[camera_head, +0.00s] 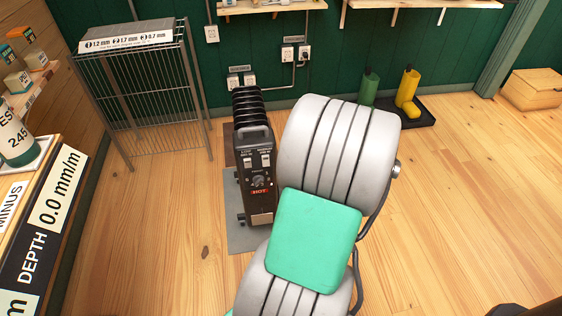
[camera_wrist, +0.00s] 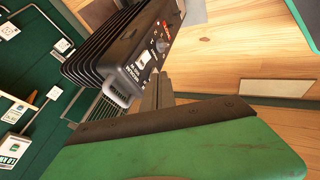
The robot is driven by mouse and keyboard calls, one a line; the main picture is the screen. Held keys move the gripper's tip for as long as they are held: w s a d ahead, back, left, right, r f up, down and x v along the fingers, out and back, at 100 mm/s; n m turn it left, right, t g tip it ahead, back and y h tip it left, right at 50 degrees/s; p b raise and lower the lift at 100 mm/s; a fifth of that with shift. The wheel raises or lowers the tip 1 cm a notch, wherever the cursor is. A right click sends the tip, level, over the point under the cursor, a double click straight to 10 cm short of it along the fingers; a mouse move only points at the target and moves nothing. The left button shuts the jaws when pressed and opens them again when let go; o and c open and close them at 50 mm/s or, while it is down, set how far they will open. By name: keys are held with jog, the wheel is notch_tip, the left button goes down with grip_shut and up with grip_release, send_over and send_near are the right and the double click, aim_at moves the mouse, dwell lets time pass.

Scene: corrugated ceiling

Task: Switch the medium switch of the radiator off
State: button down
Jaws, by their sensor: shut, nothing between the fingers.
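The dark radiator (camera_head: 262,205) stands upright on the floor left of my arm in the head view. Its front panel has two pale switches side by side, a left switch (camera_head: 248,162) and a right switch (camera_head: 266,160), above a round knob (camera_head: 258,181) and a red HOT label. In the wrist view the radiator panel (camera_wrist: 150,40) appears tilted. My gripper (camera_wrist: 158,80) is shut and empty, its fingertips close to the panel beside the switches; I cannot tell whether they touch.
My arm fills the middle of the head view. A wire rack (camera_head: 150,100) stands at the left, behind a labelled counter (camera_head: 60,200).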

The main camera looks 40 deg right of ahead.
aim_at(264, 162)
jog(key=shift+w+d+r+b+x, duration=0.2)
jog(key=shift+d+b+x, duration=0.25)
jog(key=shift+x, duration=1.75)
jog(key=shift+w+d+r+b+x, duration=0.1)
jog(key=shift+w+d+b+x, duration=0.35)
jog(key=shift+x, duration=1.7)
jog(key=shift+s+d+r+b+x, duration=0.1)
jog(key=shift+b+x, duration=0.6)
jog(key=shift+x, duration=1.5)
jog(key=shift+f, duration=0.1)
jog(key=shift+w+d+f+b, duration=0.1)
jog(key=shift+w+d+b, duration=0.1)
jog(key=shift+b, duration=0.7)
jog(key=shift+r+p, duration=0.55)
jog(key=shift+r, duration=0.5)
